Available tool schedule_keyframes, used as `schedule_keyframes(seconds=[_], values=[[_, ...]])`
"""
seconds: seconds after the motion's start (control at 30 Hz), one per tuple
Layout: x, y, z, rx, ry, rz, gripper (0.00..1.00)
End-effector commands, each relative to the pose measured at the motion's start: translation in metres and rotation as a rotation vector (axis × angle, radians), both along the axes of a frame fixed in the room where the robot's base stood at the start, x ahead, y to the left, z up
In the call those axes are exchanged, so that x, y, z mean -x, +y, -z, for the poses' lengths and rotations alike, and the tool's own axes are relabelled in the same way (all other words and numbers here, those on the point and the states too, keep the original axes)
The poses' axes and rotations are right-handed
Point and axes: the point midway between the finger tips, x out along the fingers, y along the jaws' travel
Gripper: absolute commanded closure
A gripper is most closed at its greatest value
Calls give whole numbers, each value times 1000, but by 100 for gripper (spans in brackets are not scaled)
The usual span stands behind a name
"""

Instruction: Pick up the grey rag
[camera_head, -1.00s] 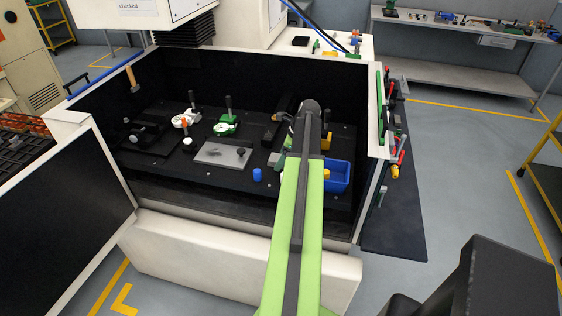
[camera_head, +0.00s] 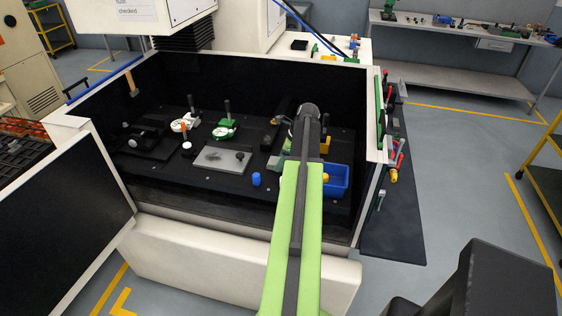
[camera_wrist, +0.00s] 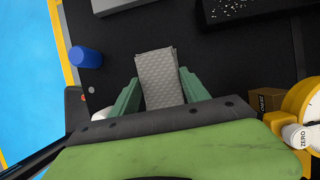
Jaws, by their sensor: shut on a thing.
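The grey rag (camera_wrist: 160,78) shows in the wrist view as a folded, textured grey cloth between the two green fingers of my gripper (camera_wrist: 158,88). My gripper is shut on it, and the rag sticks out past the fingertips over the dark bed of the machine. The rag's lower end is hidden behind the gripper body. In the head view my arm reaches into the machine enclosure, and the arm hides the fingers and the rag.
A blue cylinder (camera_head: 256,179) stands left of my arm, near a grey plate (camera_head: 222,160). A blue bin (camera_head: 338,181) is to the right. A yellow dial gauge (camera_wrist: 306,108) is close on the wrist view's right. Enclosure walls surround the bed.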

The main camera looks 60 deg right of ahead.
Motion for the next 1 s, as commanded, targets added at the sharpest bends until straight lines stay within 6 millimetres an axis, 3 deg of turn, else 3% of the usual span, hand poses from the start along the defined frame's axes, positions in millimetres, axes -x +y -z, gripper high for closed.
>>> schedule_keyframes(seconds=[0.4,0.5,0.83,0.87,1.0], values=[[0,0,-86,0,0,0,85],[0,0,-100,0,0,0,85],[0,0,-100,0,0,-1,85],[0,0,-100,0,0,-1,50],[0,0,-100,0,0,-1,69]])
